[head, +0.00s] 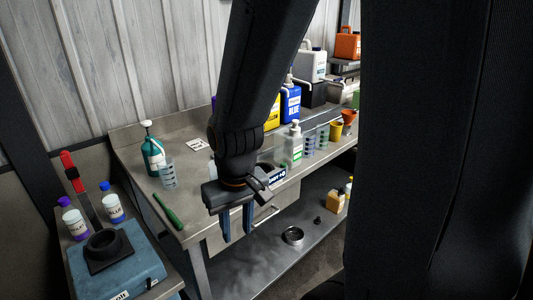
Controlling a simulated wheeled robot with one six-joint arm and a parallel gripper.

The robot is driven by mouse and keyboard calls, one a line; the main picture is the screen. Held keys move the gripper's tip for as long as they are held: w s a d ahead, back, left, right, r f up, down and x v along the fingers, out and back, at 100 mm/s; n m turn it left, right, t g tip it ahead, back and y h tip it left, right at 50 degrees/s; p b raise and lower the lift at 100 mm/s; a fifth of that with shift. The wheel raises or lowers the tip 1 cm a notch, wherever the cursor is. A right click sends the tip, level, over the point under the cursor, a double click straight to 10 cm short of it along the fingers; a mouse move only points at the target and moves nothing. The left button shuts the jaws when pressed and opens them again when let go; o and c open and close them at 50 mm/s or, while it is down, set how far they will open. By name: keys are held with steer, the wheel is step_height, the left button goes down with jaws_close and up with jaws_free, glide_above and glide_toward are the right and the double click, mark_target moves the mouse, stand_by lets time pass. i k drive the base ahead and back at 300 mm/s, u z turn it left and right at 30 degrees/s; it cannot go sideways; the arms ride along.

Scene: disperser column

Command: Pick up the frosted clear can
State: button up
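A frosted, see-through cup-like container (168,173) with markings stands upright on the left part of the bench, next to a green pump bottle. Similar clear containers stand farther right, one of them here (309,143); I cannot tell which of these is the frosted clear can. My gripper (236,224) points down in front of the bench's front edge, to the right of the left container and apart from it. Its two blue fingers are spread with nothing seen between them. My arm hides part of the bench behind it.
The metal bench (190,217) holds a green pump bottle (153,155), a green-handled tool (168,211), a white pump bottle (294,143) and a blue jug (290,104). A blue machine (115,272) stands lower left. A round metal piece (293,236) lies on the lower shelf.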

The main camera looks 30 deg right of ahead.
mark_target(288, 144)
steer(key=u, duration=3.3)
steer(key=k, duration=1.85)
steer(key=z, duration=1.85)
